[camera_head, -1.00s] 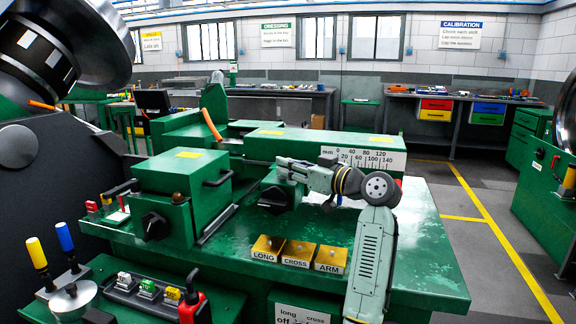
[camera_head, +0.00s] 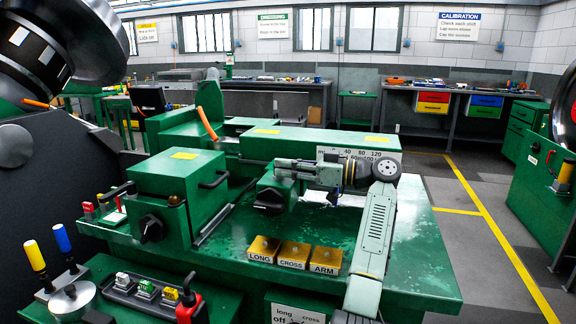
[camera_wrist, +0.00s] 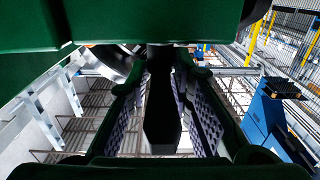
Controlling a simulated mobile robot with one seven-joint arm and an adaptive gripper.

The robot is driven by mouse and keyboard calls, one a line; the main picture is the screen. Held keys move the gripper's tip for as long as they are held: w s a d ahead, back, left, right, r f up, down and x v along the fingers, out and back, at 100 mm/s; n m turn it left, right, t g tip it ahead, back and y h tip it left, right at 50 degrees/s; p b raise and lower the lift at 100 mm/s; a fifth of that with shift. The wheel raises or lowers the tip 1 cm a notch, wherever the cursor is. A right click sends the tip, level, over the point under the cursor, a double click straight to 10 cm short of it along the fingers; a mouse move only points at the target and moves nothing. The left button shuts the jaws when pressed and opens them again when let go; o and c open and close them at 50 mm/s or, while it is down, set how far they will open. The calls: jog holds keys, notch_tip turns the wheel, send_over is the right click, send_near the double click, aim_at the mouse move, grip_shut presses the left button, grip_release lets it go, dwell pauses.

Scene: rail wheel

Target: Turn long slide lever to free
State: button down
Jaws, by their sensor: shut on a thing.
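My gripper (camera_head: 280,166) reaches in from the right, level, at the small green slide block (camera_head: 272,186) on the machine bed. A black lever knob (camera_head: 269,202) sits on the front of that block, just below the gripper. In the wrist view my gripper (camera_wrist: 163,110) has its padded fingers on both sides of a black bar (camera_wrist: 161,105) and is shut on it. I cannot tell for sure that this bar is the long slide lever. A green housing fills the top of the wrist view. The fingertips are small in the head view.
Yellow blocks marked LONG (camera_head: 262,249), CROSS and ARM stand on the green bed in front of the arm. A larger green box (camera_head: 178,185) with a black knob stands at left. A ruler plate is partly hidden behind my wrist. Open floor lies to the right.

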jog(key=shift+f, duration=0.1)
jog(key=c, duration=1.6)
grip_release()
jog(key=shift+o, duration=0.2)
jog(key=v, duration=1.2)
